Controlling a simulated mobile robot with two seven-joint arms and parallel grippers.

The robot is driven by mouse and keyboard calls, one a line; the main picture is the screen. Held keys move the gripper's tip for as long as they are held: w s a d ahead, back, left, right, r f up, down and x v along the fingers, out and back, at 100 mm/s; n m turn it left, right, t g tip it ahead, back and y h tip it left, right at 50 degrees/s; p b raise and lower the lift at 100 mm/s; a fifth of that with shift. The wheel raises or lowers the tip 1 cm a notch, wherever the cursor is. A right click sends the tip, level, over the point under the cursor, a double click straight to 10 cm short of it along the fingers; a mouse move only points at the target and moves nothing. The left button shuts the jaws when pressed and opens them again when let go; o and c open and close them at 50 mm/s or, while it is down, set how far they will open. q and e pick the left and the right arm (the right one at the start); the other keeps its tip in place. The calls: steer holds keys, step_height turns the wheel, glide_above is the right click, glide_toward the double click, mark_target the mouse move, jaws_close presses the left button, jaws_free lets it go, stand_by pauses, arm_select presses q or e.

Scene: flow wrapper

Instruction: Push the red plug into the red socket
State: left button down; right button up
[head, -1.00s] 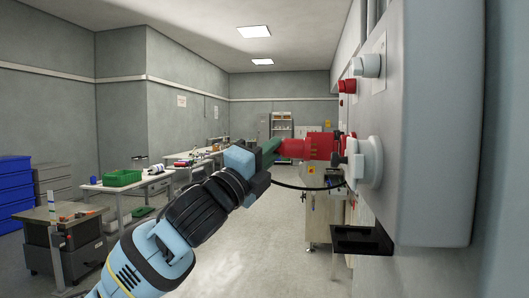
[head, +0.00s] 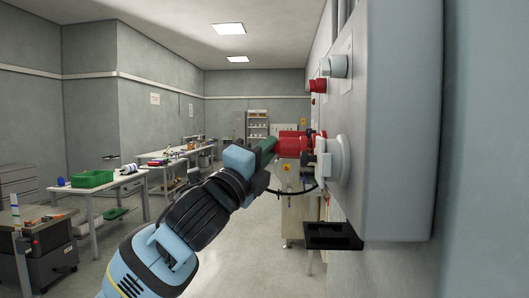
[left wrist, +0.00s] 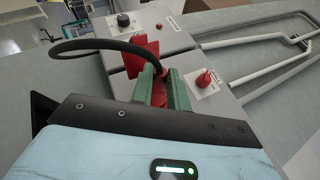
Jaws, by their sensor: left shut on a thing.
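My left gripper (head: 267,151) has green fingers shut on the red plug. The plug (left wrist: 158,93) shows between the fingers in the left wrist view, with a black cable looping away from it. The red socket (head: 291,144) sticks out from the grey box on the right wall in the head view. The socket's red lid (left wrist: 145,53) stands open in the left wrist view. My right gripper is not in view.
A black tray (head: 333,236) juts out below. Worktables and a green bin (head: 92,179) stand at left; the floor between is free.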

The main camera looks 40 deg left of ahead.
arm_select(q)
steer(key=shift+s+d+r, duration=0.1)
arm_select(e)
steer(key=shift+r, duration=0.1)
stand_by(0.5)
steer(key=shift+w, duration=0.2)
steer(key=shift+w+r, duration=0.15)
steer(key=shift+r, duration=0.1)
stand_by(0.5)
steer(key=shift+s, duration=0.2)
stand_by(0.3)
arm_select(q)
steer(key=shift+p, duration=0.5)
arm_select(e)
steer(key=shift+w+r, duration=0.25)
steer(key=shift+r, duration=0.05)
arm_select(q)
steer(key=shift+w+d, duration=0.1)
steer(key=shift+w, duration=0.1)
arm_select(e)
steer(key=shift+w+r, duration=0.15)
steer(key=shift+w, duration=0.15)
arm_select(q)
steer(key=shift+w+d, duration=0.15)
steer(key=shift+d, duration=0.15)
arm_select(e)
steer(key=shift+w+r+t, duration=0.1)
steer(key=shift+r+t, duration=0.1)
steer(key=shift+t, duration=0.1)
